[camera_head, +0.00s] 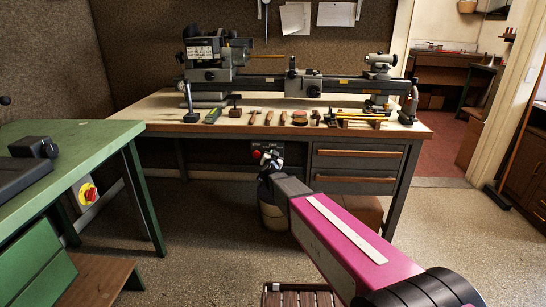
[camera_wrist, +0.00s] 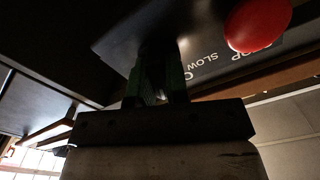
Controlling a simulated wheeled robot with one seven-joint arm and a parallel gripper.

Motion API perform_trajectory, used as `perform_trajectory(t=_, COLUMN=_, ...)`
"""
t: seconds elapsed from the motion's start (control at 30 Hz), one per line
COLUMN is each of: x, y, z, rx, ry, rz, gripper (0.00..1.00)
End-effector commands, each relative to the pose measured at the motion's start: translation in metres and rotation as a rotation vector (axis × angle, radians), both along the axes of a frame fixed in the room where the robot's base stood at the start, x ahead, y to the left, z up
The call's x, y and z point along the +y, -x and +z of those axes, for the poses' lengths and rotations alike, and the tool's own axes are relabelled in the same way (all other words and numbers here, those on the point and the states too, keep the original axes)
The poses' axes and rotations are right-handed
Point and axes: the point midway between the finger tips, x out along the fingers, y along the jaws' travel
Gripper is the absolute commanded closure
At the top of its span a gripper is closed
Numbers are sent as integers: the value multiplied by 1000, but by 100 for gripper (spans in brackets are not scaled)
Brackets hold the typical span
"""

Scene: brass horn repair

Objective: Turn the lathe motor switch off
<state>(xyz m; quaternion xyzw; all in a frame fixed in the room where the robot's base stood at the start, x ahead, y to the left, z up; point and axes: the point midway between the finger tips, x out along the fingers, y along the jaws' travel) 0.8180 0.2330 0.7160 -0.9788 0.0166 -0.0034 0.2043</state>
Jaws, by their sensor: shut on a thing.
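The lathe (camera_head: 285,80) stands on the wooden-topped workbench at the back. Its dark control panel (camera_head: 268,147) is under the bench's front edge. The panel also fills the upper part of the wrist view (camera_wrist: 120,42), with the word SLOW and partly hidden lettering. A red mushroom button (camera_wrist: 258,24) stands out from it; it is small in the head view (camera_head: 256,153). My gripper (camera_wrist: 160,80) points at the panel, its fingers shut on a dark switch knob (camera_wrist: 157,50) left of the red button. The fingers mostly hide the knob, so its setting cannot be read.
Drawers (camera_head: 358,169) are right of the control panel. Several hand tools lie along the workbench's front. Open floor (camera_head: 445,225) lies at the right.

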Motion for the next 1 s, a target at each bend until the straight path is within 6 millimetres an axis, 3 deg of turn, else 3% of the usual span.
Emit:
perform_trajectory(t=0.5, x=1, y=0, z=0, rx=11, ry=341, rz=-1, gripper=100)
perform_trajectory(t=1.0, x=2, y=0, z=0, rx=14, ry=414, rz=-1, gripper=100)
